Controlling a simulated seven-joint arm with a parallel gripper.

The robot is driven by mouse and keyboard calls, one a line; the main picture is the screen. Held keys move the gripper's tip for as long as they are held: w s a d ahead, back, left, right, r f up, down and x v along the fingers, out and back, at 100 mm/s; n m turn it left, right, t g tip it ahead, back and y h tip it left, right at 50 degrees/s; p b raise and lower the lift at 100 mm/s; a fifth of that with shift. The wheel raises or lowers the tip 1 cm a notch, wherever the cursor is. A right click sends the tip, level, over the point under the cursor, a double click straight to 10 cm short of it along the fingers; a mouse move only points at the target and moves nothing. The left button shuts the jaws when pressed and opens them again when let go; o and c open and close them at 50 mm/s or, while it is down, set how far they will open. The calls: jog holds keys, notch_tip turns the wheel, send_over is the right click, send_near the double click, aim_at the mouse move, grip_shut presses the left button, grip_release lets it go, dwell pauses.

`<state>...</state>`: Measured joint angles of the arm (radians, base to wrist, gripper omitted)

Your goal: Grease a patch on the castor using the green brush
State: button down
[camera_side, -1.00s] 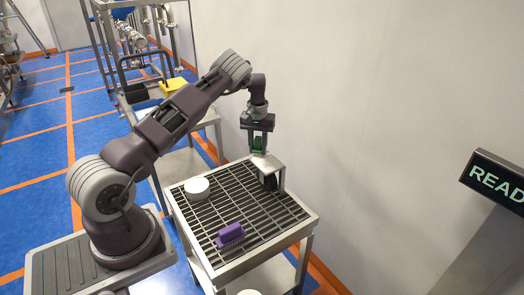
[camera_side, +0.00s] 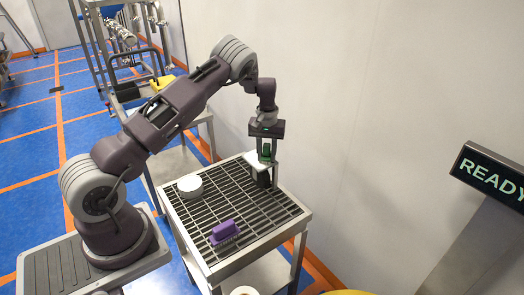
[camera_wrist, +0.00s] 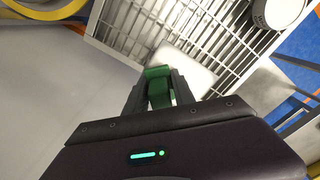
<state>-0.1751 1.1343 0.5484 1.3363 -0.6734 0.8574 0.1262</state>
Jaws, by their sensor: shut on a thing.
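My gripper (camera_side: 266,150) is shut on the green brush (camera_side: 266,156), which hangs below the fingers over the far right part of the grated table. The brush also shows between my fingers in the wrist view (camera_wrist: 158,86). The castor (camera_side: 262,176), a dark wheel with a pale metal plate (camera_side: 257,162) on top, stands on the grate right under the brush. In the wrist view the pale plate (camera_wrist: 188,78) lies just beyond the brush. The brush's lower end is at the plate; I cannot tell whether they touch.
A purple brush (camera_side: 224,232) lies on the front of the grated table (camera_side: 205,215). A round white container (camera_side: 190,187) stands at its left; it also shows in the wrist view (camera_wrist: 277,12). A wall (camera_side: 380,120) rises close behind the table. The middle of the grate is clear.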

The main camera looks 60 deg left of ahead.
jog(key=shift+d, duration=1.25)
notch_tip(320, 180, up, 8)
jog(key=shift+r, duration=0.15)
